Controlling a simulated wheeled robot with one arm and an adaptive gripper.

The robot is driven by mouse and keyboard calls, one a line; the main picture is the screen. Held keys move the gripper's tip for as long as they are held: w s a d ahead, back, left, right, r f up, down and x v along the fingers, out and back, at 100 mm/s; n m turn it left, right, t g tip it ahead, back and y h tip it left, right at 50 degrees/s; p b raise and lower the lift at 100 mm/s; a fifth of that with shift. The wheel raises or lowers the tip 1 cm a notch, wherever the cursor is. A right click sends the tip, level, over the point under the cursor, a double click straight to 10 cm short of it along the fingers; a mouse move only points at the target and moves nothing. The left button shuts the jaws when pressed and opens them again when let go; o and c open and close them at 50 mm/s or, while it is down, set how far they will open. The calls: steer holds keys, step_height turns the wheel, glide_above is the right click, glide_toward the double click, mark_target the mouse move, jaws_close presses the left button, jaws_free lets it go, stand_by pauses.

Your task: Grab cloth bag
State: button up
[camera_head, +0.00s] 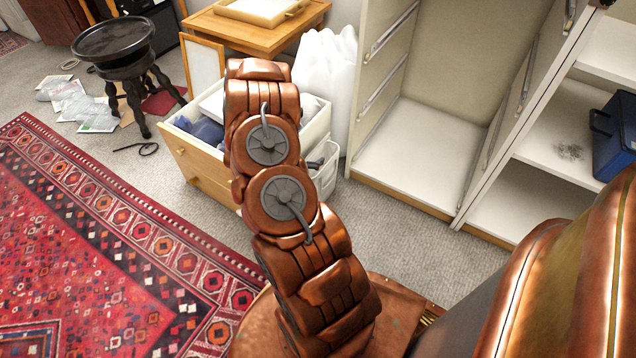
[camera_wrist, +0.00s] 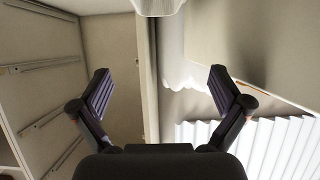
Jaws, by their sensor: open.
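No thing in view is clearly a cloth bag. A white, crumpled bag-like thing (camera_head: 325,75) stands between the wooden table and the open cabinet in the head view; I cannot tell whether it is cloth or plastic. Dark blue fabric (camera_head: 205,130) lies in an open drawer box, partly hidden by my arm. My gripper (camera_wrist: 160,76) is open in the wrist view, with nothing between its fingers. In the head view it is hidden behind my arm. A pale thing (camera_wrist: 158,6) is cut off at the top edge of the wrist view, ahead of the fingers.
The open cabinet (camera_head: 410,150) with drawer rails stands right of my arm. A blue case (camera_head: 615,135) sits on a shelf. A wooden table (camera_head: 255,32), black stool (camera_head: 115,42) and red rug (camera_head: 100,240) are left. A white ribbed radiator (camera_wrist: 265,145) shows in the wrist view.

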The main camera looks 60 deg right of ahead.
steer(key=b, duration=0.2)
glide_above(320, 180)
steer(key=w+a, duration=0.2)
steer(key=w, duration=0.1)
step_height(320, 180, down, 6)
steer(key=b+x, duration=0.2)
steer(key=x, duration=0.5)
steer(key=shift+w+f, duration=0.15)
steer(key=shift+f, duration=0.25)
steer(key=c, duration=1.7)
